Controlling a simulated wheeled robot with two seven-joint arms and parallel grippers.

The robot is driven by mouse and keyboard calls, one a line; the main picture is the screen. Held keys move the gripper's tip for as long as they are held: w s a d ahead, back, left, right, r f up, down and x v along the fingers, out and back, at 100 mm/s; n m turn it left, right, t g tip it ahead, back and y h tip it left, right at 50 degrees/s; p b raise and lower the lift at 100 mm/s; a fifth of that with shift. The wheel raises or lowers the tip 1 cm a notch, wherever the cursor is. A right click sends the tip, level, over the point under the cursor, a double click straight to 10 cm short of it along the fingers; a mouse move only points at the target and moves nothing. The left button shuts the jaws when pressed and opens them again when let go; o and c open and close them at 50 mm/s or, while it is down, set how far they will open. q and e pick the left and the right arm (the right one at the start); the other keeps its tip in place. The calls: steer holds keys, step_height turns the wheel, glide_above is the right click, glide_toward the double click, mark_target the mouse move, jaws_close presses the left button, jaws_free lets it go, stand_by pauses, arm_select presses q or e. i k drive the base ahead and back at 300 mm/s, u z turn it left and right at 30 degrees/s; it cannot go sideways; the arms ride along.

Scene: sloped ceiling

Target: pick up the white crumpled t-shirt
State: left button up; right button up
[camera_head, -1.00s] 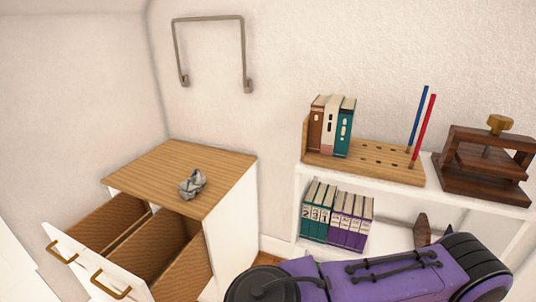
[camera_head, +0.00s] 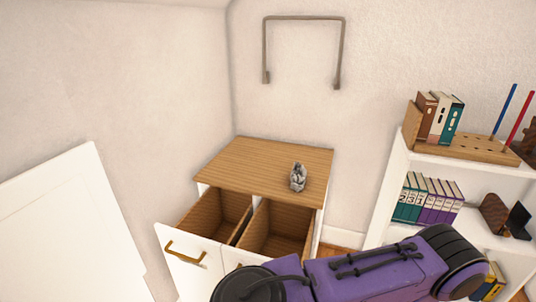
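A small crumpled grey-white thing (camera_head: 298,177), the only thing here like the crumpled t-shirt, sits on the wooden top of a white cabinet (camera_head: 255,158), towards its right side. It is too small to tell for sure that it is cloth. Nothing touches it from above. Neither of my grippers is in view. Only a purple and black link of my own arm shows along the bottom right, in front of the cabinet's lower right part.
Two drawers, left (camera_head: 212,215) and right (camera_head: 275,232), stand pulled out and look empty. A white shelf (camera_head: 398,165) with books (camera_head: 439,118) and a wooden pen rack (camera_head: 470,146) stands right. A metal bar (camera_head: 303,18) is on the wall. A white panel (camera_head: 75,235) stands left.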

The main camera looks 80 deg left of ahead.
mark_target(299, 173)
steer(key=k, duration=0.25)
steer(key=u, duration=1.1)
